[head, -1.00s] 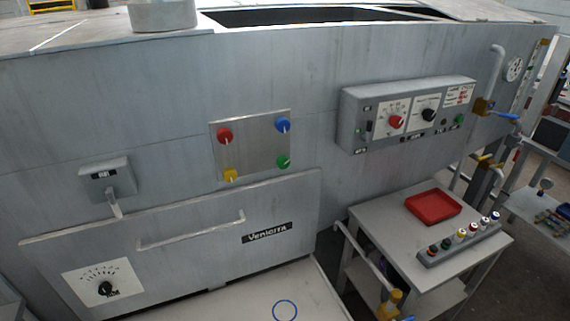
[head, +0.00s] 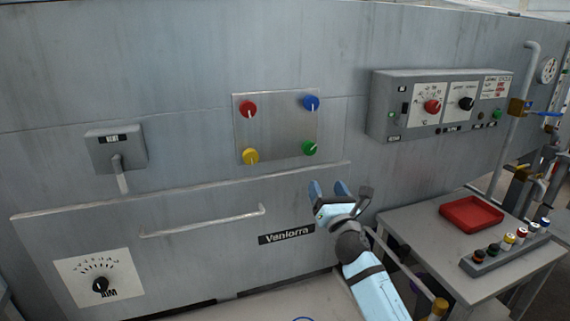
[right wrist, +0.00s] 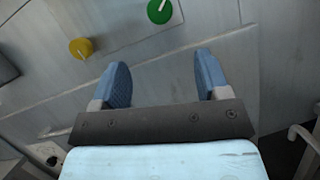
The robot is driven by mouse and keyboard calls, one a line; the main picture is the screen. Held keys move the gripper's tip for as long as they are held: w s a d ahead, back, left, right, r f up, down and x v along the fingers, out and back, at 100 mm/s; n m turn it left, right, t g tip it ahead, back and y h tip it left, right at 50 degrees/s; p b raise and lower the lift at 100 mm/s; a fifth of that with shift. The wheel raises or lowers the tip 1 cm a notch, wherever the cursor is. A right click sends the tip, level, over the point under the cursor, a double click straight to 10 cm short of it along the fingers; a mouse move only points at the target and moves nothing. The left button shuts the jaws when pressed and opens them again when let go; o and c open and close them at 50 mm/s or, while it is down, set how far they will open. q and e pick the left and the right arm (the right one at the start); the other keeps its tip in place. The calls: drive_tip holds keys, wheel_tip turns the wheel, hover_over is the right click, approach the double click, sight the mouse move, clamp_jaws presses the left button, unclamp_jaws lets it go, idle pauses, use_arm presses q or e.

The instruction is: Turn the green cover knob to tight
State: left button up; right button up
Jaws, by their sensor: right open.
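The green cover knob (head: 309,148) is at the lower right corner of a square metal plate (head: 278,132) on the machine front. Its white pointer line is tilted up to the right. The knob also shows at the top of the right wrist view (right wrist: 160,11), beyond the fingertips. My right gripper (head: 329,186) is open and empty, below and slightly right of the green knob and apart from it. Its two blue fingers (right wrist: 163,80) are spread wide in the right wrist view. My left gripper is not in view.
The plate also carries red (head: 248,109), blue (head: 311,103) and yellow (head: 250,156) knobs. A handled door (head: 190,240) lies below. A control box (head: 385,100) projects at right, above a side table (head: 425,255) with a red tray (head: 471,214).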

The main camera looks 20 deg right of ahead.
sight(311, 149)
drive_tip(key=x, duration=1.4)
drive_tip(key=shift+d+r+p, duration=0.1)
drive_tip(key=shift+r+p, duration=0.1)
drive_tip(key=shift+p, duration=0.2)
drive_tip(key=shift+c, duration=0.2)
drive_tip(key=c, duration=0.9)
